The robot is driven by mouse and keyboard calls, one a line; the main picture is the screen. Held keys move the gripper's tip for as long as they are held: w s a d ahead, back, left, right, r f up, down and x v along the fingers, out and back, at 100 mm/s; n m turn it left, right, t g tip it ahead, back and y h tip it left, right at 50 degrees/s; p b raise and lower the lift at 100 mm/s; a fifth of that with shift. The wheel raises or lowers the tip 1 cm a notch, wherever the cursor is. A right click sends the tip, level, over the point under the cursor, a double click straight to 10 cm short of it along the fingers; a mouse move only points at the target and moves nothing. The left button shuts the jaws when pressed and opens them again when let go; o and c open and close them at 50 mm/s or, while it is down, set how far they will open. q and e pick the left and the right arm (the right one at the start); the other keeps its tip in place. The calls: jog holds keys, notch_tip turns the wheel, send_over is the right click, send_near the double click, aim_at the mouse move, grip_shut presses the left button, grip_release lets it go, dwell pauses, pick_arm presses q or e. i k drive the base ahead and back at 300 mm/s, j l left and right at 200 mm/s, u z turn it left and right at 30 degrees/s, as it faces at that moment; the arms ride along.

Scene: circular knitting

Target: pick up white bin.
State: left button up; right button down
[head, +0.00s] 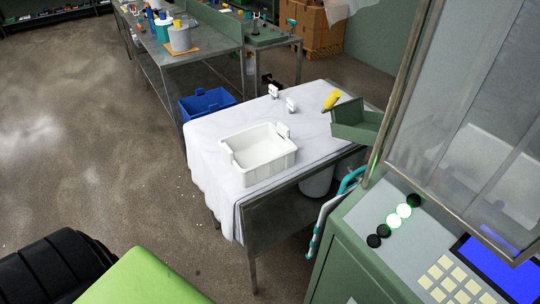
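The white bin (262,167) stands upright on a table covered with a white cloth (215,130). It is an open rectangular tub with raised handles at its two ends, and it looks empty. Neither of my grippers shows in the head view, so nothing is seen touching the bin.
Two small white items (291,105), a yellow item (331,100) and a green box (352,123) are behind the bin. A green machine (350,255) with a keypad stands at the right. A blue crate (207,103) is beyond the table. Floor at left is clear.

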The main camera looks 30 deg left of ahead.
aim_at(254, 154)
jog(key=u, duration=1.15)
jog(key=i+j, duration=0.15)
jog(key=j, duration=0.2)
jog(key=i+j+z, duration=0.15)
jog(key=j, duration=0.15)
jog(key=i+j, duration=0.1)
jog(key=j, duration=0.25)
jog(key=i+j+z, duration=0.15)
jog(key=j, duration=0.55)
